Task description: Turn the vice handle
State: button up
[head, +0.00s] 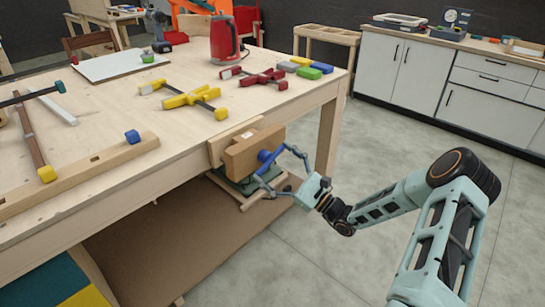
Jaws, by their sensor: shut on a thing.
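A wooden vice (252,152) is fixed to the front right edge of the workbench. Its blue handle (267,157) sticks out from the face of the front jaw. My gripper (278,170) reaches in from the right, with one finger above and one below the handle. It is shut on the blue handle. The fingertips partly cover the handle, so its full length is hidden.
The workbench (105,186) holds yellow clamps (190,97), a red clamp (253,77), a red kettle (224,40) and several coloured blocks (302,66). A stool (326,35) and white cabinets (418,72) stand behind. The floor to the right is clear.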

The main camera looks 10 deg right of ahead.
jog(key=shift+s+d+f+m+t+p, duration=0.1)
jog(key=shift+f+m+t+p, duration=0.1)
jog(key=shift+m, duration=0.25)
jog(key=shift+s+f+m+t+p, duration=0.1)
jog(key=shift+m+p, duration=0.05)
jog(key=shift+m, duration=0.3)
jog(key=shift+h, duration=0.4)
jog(key=o, duration=0.9)
jog(key=shift+o, duration=0.3)
jog(key=shift+r, duration=0.15)
jog(key=shift+d, duration=0.1)
jog(key=v, duration=1.2)
jog(key=shift+f, duration=0.25)
